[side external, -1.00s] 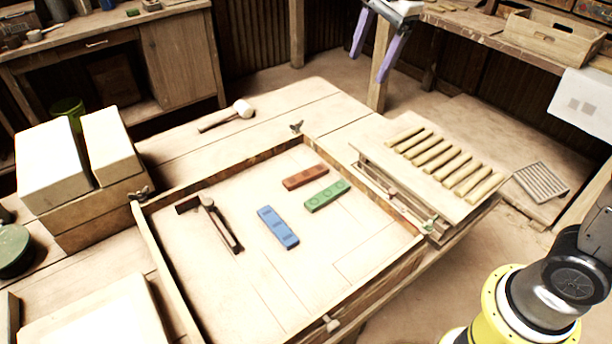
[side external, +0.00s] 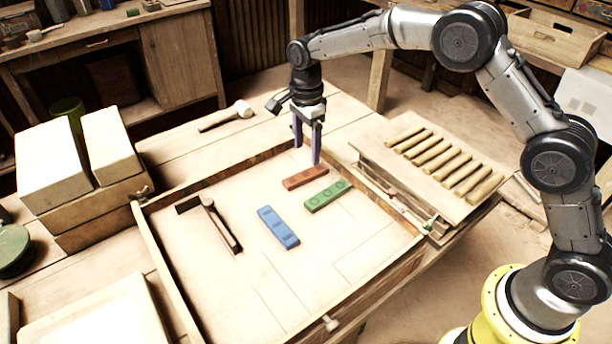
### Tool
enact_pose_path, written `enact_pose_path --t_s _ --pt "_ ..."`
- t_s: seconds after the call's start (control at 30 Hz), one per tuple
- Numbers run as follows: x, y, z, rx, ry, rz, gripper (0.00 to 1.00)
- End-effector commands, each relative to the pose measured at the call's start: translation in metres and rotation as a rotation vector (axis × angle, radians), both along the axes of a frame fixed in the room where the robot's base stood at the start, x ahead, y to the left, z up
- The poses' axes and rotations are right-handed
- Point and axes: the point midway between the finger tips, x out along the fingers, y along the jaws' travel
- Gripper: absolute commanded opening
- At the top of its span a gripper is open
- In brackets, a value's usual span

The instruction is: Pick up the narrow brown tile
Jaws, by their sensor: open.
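The narrow reddish-brown tile (side external: 305,177) lies flat in the shallow wooden tray (side external: 165,256), toward its far side. My gripper (side external: 307,156) points down with its two purple fingers apart and nothing between them. The fingertips appear just above or behind the brown tile; the right fingertip meets the tile's upper edge in the picture. I cannot tell the exact height or whether they touch. A green tile (side external: 327,196) lies close by, to the lower right. A blue tile (side external: 278,227) lies to the lower left.
A dark slot with a bar-like tool (side external: 218,222) is at the tray's left. A mallet (side external: 226,116) lies behind the tray. A rack of several tan sticks (side external: 440,160) stands at the right. Pale blocks (side external: 52,165) stand at the left. The tray's front is clear.

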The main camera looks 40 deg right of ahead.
Motion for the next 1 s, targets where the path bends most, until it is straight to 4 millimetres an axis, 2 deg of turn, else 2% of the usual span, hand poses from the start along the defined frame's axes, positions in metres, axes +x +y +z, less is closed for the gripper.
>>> enact_pose_path --t_s 0.1,0.27,0.6,0.9,0.93,1.0 --pt "0.000 0.000 -0.014 0.000 0.001 0.000 0.75" --pt "0.000 0.000 -0.023 0.000 0.001 0.000 0.75" --pt "-0.001 0.003 -0.066 0.000 0.001 0.000 0.75" --pt "-0.001 0.003 -0.071 0.000 -0.001 0.000 0.75" --pt "-0.001 0.003 -0.071 0.000 -0.001 0.000 0.73" --pt "-0.001 0.003 -0.071 0.000 -0.001 0.000 0.61"
